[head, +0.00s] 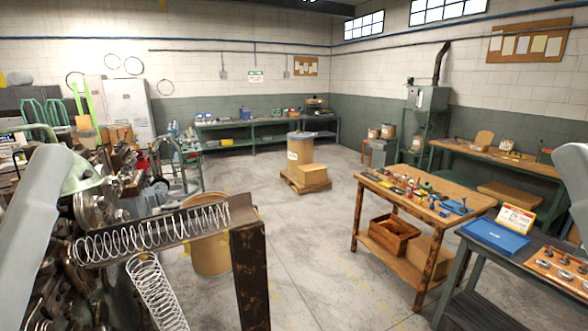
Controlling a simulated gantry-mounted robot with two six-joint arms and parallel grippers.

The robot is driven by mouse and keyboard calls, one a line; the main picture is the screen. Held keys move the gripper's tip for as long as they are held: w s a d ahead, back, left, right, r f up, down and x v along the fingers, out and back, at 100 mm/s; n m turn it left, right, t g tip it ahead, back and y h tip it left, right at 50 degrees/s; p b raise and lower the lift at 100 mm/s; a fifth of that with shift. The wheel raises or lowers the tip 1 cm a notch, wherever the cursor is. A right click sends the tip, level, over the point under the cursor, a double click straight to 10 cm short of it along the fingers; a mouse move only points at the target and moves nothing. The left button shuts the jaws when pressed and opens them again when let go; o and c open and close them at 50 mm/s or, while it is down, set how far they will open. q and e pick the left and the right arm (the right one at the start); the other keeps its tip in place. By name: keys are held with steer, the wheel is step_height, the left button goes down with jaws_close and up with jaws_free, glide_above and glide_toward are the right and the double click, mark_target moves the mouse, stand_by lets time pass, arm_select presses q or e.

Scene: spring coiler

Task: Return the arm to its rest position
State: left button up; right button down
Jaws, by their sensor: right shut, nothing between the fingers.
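My right arm (574,180) shows as a pale grey part at the right edge, beside the workbenches in the picture. Its gripper is shut and holds nothing; its fingertips are hard to make out. My left arm (36,195) crosses the left edge in front of the spring coiler (85,190). My left gripper is not in view. A long coiled spring (150,236) lies along the coiler's rusty chute. A second spring (158,292) slants down below it.
A wooden table (385,190) with small tools stands right of centre. A grey bench (462,272) with a blue case (494,238) is at front right. A drum (209,255) stands behind the chute. A pallet (305,187) holds another drum and a box. The middle floor is clear.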

step_height(320, 180, up, 23)
steer(key=p, duration=1.9)
steer(key=shift+f, duration=0.2)
